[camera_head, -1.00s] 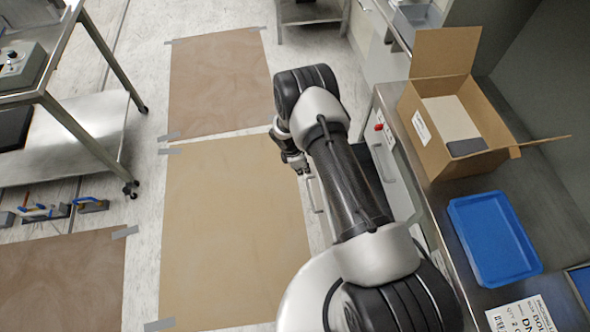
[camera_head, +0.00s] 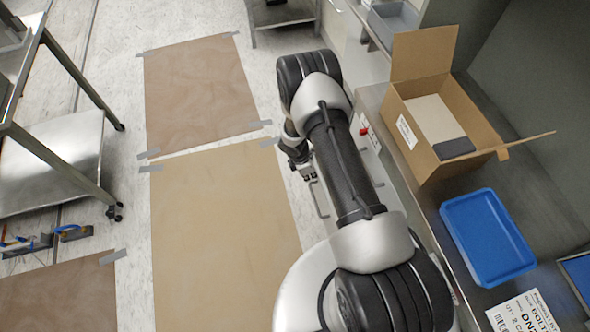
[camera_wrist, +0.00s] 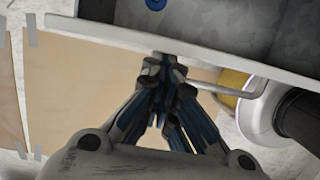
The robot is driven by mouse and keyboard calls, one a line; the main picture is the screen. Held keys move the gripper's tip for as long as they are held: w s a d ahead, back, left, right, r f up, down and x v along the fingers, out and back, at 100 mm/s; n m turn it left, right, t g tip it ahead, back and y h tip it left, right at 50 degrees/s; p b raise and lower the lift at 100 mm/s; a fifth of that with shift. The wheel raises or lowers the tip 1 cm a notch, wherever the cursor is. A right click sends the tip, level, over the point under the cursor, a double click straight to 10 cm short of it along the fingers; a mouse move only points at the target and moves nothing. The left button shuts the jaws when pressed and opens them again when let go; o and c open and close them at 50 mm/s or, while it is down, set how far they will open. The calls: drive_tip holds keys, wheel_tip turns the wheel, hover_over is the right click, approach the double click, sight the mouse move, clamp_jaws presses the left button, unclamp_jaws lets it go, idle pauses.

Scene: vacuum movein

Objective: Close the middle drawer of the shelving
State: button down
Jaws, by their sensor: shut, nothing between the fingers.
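The shelving (camera_head: 400,190) stands right of my arm in the head view, mostly hidden by it. A pulled-out drawer's handle (camera_head: 319,200) shows left of my forearm; the drawer body is hidden there. In the wrist view, the drawer's pale front (camera_wrist: 110,35) crosses the top, with its grey inside (camera_wrist: 240,22) beyond and its bar handle (camera_wrist: 225,88) below. My gripper (camera_wrist: 165,62) is shut and empty, its fingertips at the drawer front, left of the handle. They look to be touching the front. It also shows in the head view (camera_head: 308,173).
An open cardboard box (camera_head: 440,115) and a blue tray (camera_head: 488,237) stand on the counter at right. A metal cart (camera_head: 55,165) stands at left. Tan floor mats (camera_head: 215,230) lie left of my arm. A blue round object (camera_wrist: 155,4) is inside the drawer.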

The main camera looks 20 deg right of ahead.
drive_tip(key=d, duration=1.2)
drive_tip(key=shift+b, duration=0.35)
drive_tip(key=shift+a, duration=0.1)
